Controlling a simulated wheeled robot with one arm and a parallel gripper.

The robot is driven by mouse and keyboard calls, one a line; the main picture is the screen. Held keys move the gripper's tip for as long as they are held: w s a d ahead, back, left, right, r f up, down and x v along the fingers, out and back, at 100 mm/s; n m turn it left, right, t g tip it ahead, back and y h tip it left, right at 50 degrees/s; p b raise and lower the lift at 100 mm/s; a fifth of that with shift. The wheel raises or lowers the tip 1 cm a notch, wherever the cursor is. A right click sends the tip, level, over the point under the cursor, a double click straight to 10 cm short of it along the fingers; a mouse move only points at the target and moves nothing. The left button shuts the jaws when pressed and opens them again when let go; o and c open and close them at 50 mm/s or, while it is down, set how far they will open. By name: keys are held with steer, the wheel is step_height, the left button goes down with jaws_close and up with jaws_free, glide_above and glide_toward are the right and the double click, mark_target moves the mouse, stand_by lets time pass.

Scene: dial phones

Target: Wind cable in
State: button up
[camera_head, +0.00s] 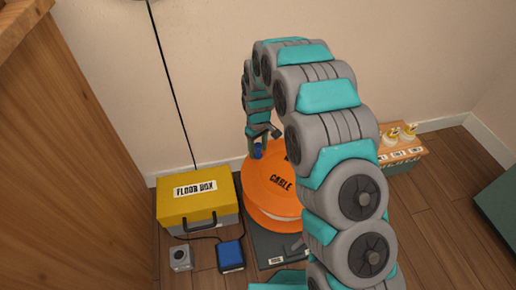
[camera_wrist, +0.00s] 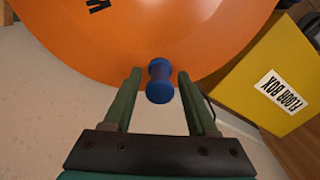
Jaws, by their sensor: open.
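An orange cable reel (camera_head: 262,180) marked "CABLE" stands on a dark grey base (camera_head: 262,246) on the floor. Its orange face (camera_wrist: 150,35) fills the top of the wrist view. A blue handle (camera_wrist: 160,82) sticks out near the reel's rim; it also shows in the head view (camera_head: 257,151). My gripper (camera_wrist: 160,85) is open, with one green finger on each side of the blue handle. A gap shows between each finger and the handle. My arm hides the right part of the reel in the head view.
A yellow-lidded floor box (camera_head: 195,200) stands left of the reel, and a black cord runs up the wall behind it. A blue box (camera_head: 231,256) and a small grey box (camera_head: 180,258) sit in front. A wooden-topped holder (camera_head: 402,152) stands at the right.

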jaws_close()
stand_by(0.3)
stand_by(1.1)
